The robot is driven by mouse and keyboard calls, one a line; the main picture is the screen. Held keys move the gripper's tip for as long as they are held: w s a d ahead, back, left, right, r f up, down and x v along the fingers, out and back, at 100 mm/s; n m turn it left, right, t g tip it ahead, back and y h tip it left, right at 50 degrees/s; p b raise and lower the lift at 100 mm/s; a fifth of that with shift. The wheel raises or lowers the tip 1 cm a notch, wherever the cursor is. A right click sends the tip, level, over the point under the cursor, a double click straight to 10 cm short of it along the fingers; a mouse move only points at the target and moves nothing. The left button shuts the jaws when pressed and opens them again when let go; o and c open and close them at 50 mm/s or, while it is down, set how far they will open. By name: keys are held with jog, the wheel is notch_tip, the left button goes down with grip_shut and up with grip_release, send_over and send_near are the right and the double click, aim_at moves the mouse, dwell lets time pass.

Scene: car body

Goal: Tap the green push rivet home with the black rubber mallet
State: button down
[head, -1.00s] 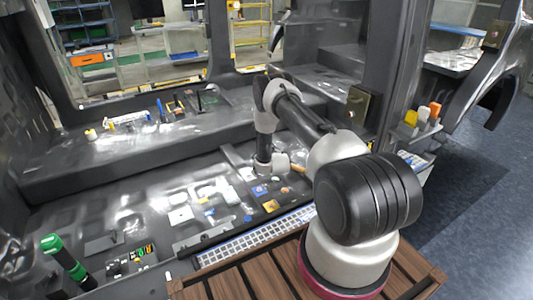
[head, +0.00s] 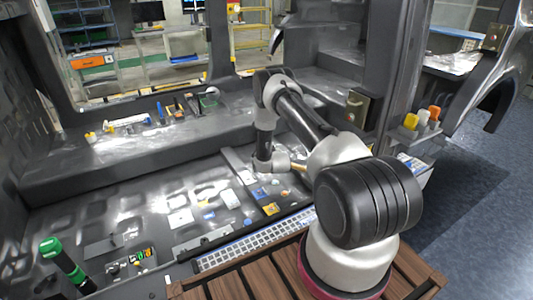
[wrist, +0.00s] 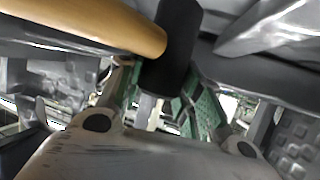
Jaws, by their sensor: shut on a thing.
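In the wrist view my gripper (wrist: 166,92) is shut on the black rubber mallet (wrist: 172,45). The black cylinder of the mallet lies between the green finger pads, and its tan handle runs off to the upper left. In the head view my arm hides most of the gripper; a small tan bit of the handle (head: 298,167) shows beside my wrist, over the right part of the floor panel. I cannot make out the green push rivet in either view.
A green-topped black tool (head: 62,262) stands at the lower left. Small blue and yellow pieces (head: 268,208) lie on the dark car floor near my arm. Several small items (head: 180,108) sit on the ledge behind. A dark pillar (head: 390,70) rises right of my arm.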

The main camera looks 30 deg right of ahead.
jog(key=shift+f, duration=0.15)
dwell(0.8)
notch_tip(320, 180, down, 5)
jog(key=shift+f, duration=0.1)
jog(key=shift+r, duration=3.1)
